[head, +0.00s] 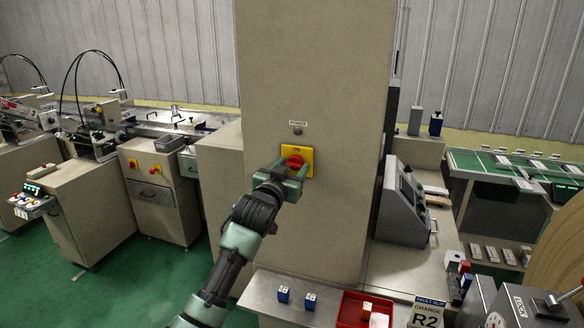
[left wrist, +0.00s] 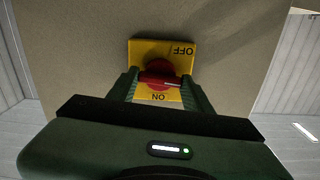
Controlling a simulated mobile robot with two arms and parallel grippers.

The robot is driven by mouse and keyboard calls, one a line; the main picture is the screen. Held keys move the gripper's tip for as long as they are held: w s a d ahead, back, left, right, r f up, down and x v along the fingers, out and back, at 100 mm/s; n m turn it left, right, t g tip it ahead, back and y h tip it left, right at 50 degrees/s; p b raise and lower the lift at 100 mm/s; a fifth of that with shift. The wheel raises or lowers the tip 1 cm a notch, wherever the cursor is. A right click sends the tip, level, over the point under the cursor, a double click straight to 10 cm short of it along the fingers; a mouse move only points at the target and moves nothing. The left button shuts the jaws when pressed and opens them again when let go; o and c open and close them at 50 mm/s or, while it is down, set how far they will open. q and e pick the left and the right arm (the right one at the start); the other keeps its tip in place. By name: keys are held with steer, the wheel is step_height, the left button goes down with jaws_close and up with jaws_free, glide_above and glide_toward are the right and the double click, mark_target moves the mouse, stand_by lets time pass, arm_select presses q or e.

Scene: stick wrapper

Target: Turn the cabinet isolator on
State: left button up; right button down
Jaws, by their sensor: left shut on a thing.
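The cabinet isolator is a red rotary knob (head: 295,162) on a yellow plate (head: 306,153), set in the front of the tall beige cabinet (head: 315,60). "ON" is printed at the top of the plate. My left gripper (head: 294,170) is at the knob, its fingers on either side of it. In the left wrist view the red knob (left wrist: 158,80) sits between the fingers of my left gripper (left wrist: 160,88), with its handle lying across from finger to finger. The yellow plate there reads OFF and ON, upside down. My right gripper does not show.
A small round lamp (head: 297,130) under a POWER label is above the isolator. A metal shelf (head: 262,286) below holds small blue-and-white blocks and a red tray (head: 347,312). A grey control panel (head: 405,205) stands to the right. Green floor (head: 120,270) is open at left.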

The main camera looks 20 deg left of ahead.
arm_select(q)
steer(key=m+p, duration=0.1)
steer(key=m, duration=0.3)
steer(key=shift+r, duration=0.1)
steer(key=m+p, duration=0.1)
steer(key=m, duration=0.3)
steer(key=shift+m, duration=0.4)
steer(key=m+p, duration=0.2)
steer(key=m, duration=0.3)
steer(key=shift+m+p, duration=0.5)
steer(key=shift+m, duration=0.9)
steer(key=shift+d, duration=0.1)
steer(key=shift+f, duration=0.2)
steer(key=o, duration=1.4)
steer(key=shift+c, duration=0.2)
